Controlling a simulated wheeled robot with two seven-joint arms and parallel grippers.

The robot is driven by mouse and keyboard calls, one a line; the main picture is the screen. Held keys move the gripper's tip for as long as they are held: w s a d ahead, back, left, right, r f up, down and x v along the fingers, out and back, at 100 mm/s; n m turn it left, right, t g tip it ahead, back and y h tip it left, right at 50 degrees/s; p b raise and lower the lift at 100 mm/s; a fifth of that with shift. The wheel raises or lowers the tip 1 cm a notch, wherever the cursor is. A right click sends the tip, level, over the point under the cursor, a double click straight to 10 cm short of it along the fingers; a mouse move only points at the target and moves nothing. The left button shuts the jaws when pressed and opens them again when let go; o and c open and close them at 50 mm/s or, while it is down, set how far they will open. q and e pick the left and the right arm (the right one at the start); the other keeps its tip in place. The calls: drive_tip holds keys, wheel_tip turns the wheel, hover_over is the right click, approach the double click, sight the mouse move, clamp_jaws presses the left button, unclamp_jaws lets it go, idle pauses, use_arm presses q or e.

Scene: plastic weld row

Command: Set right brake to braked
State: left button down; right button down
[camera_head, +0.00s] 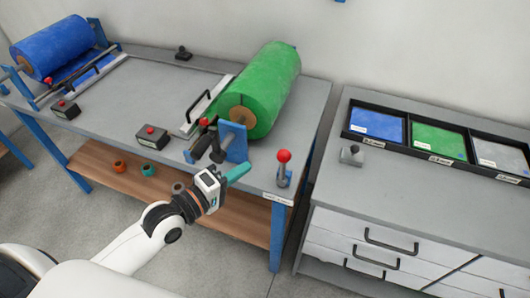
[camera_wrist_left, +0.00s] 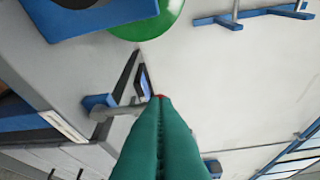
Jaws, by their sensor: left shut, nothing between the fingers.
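A lever with a red ball (camera_head: 284,156) stands upright on a grey base at the front right corner of the workbench, beside a small white label. Another red-tipped part (camera_head: 204,122) sits by the blue bracket (camera_head: 233,140) of the green roll. My left gripper (camera_head: 248,167) is shut and empty, its teal fingers pointing right toward the red-ball lever, with a visible gap between. In the left wrist view the closed fingers (camera_wrist_left: 160,98) fill the lower middle, and a small bit of red shows at their tips; the rest there is hidden. My right gripper is not in view.
The green roll (camera_head: 272,85) lies at the bench's right end, the blue roll (camera_head: 52,46) at its left. Black boxes with red buttons (camera_head: 152,136) line the front edge. A grey cabinet (camera_head: 420,215) with a sample tray stands right, across a gap.

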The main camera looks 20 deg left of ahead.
sight(282, 160)
use_arm(q)
drive_tip(key=x, duration=0.8)
drive_tip(key=shift+p, duration=0.4)
drive_tip(key=d+m+p, duration=0.1)
drive_tip(key=p, duration=0.2)
drive_tip(key=d+r+m+y+p, duration=0.1)
drive_tip(key=p, duration=0.1)
drive_tip(key=d+g+p, duration=0.1)
drive_tip(key=d+p, duration=0.1)
drive_tip(key=p, duration=0.1)
drive_tip(key=shift+r+m+y+p, duration=0.3)
drive_tip(key=shift+m+p, duration=0.05)
drive_tip(key=shift+m, duration=0.05)
drive_tip(key=d+f+m+y+p, duration=0.1)
drive_tip(key=d+f+m+p, duration=0.1)
drive_tip(key=d, duration=0.4)
drive_tip(key=shift+d+f+m+g+y+p, duration=0.3)
drive_tip(key=shift+f+m+g+p, duration=0.15)
drive_tip(key=shift+p, duration=0.7)
